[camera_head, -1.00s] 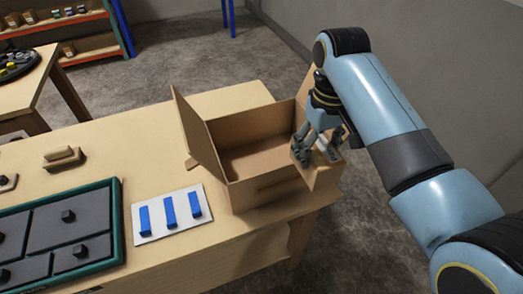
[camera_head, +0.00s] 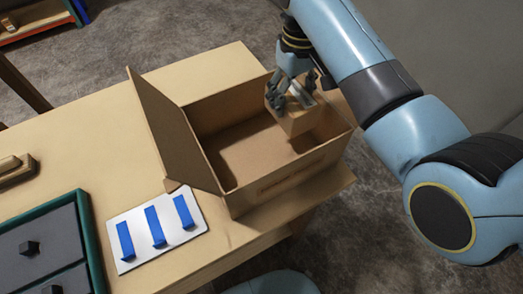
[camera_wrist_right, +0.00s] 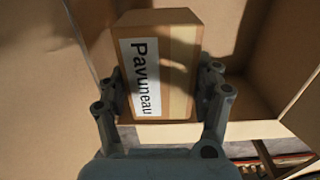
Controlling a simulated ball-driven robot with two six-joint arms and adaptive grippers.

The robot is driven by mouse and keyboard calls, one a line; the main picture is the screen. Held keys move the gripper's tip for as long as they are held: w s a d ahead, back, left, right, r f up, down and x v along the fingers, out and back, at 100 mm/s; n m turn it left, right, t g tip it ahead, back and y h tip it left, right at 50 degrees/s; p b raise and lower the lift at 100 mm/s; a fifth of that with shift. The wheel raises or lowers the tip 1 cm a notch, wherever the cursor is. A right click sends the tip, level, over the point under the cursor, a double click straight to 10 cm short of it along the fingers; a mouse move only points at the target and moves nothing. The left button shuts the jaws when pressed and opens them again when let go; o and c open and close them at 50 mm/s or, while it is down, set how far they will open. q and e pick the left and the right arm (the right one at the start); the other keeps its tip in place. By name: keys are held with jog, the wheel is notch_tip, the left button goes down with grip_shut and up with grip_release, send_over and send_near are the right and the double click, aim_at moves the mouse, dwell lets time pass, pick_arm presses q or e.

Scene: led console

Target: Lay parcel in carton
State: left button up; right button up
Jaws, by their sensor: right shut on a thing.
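The parcel (camera_head: 297,122) is a small brown box; in the right wrist view (camera_wrist_right: 180,62) it bears a white label reading "Pavuneau". My right gripper (camera_head: 290,98) is shut on it, with a finger on each side in the right wrist view (camera_wrist_right: 165,95). The carton (camera_head: 285,183) is an open cardboard box with its flaps spread, standing on the wooden table. The parcel is at the carton's right part, within its opening in the head view. I cannot tell whether it touches the carton floor. My left gripper is not in view.
A white plate (camera_head: 197,221) with three blue bars lies left of the carton on the table (camera_head: 100,125). A grey drawer panel with a green frame (camera_head: 94,246) is at the lower left. The carton's left flap (camera_head: 160,130) stands up high.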

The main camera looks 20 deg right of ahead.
jog(key=shift+w+f, duration=0.2)
jog(key=shift+f, duration=0.35)
notch_tip(320, 180, down, 5)
jog(key=shift+f, duration=0.1)
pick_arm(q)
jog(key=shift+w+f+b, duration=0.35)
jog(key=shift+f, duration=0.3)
pick_arm(e)
jog(key=shift+w+f, duration=0.1)
jog(key=shift+f, duration=2.3)
jog(key=shift+f, duration=0.15)
jog(key=o, duration=1.6)
notch_tip(320, 180, up, 12)
jog(key=shift+r+p, duration=0.15)
jog(key=shift+p, duration=0.2)
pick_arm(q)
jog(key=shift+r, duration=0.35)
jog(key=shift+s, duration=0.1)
